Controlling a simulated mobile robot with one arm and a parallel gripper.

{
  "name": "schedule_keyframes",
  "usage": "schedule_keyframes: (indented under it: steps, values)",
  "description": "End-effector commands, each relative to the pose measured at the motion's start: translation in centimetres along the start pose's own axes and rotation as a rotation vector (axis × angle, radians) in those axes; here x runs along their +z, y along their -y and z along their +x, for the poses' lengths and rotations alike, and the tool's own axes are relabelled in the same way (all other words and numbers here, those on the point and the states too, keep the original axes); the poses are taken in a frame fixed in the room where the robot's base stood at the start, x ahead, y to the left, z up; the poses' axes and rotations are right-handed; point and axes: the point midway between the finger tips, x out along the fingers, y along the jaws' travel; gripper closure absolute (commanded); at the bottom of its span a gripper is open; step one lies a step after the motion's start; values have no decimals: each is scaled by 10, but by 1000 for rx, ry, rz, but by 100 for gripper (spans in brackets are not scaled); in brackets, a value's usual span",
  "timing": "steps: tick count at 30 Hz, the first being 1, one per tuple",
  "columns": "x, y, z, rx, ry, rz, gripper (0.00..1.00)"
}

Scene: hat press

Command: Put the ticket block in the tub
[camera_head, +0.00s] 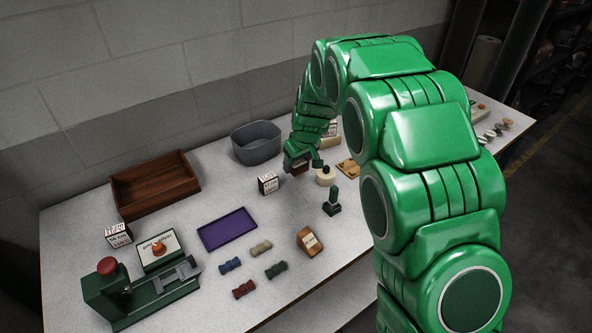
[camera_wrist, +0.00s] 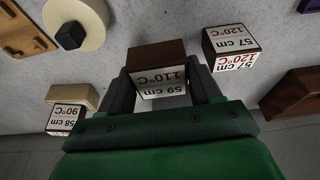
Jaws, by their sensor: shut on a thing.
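My gripper (camera_head: 301,160) is shut on a brown ticket block (camera_wrist: 158,72) with a white label reading 59 cm and 110°C. In the wrist view the block sits between the two dark fingers of my gripper (camera_wrist: 161,80). In the head view the block is mostly hidden by the gripper, low over the table; I cannot tell whether it touches the surface. The grey oval tub (camera_head: 257,150) stands open at the back of the table, left of my gripper. No block shows inside it, though its floor is only partly visible.
A labelled 57 cm, 120°C block (camera_wrist: 232,48) stands close beside the held one, and also shows in the head view (camera_head: 268,183). A wooden tray (camera_head: 155,188), purple tray (camera_head: 227,230), green press (camera_head: 130,292) and round cream piece (camera_head: 325,177) stand around.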

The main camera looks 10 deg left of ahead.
Motion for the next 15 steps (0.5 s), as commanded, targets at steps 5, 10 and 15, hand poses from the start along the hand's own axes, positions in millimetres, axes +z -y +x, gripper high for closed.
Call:
schedule_keyframes:
  steps: [5,10,15]
  values:
    - [-6,-5,15,1,-1,-1,72]
    - [-9,-6,20,2,-2,-1,72]
    - [-11,-8,27,1,-1,-1,72]
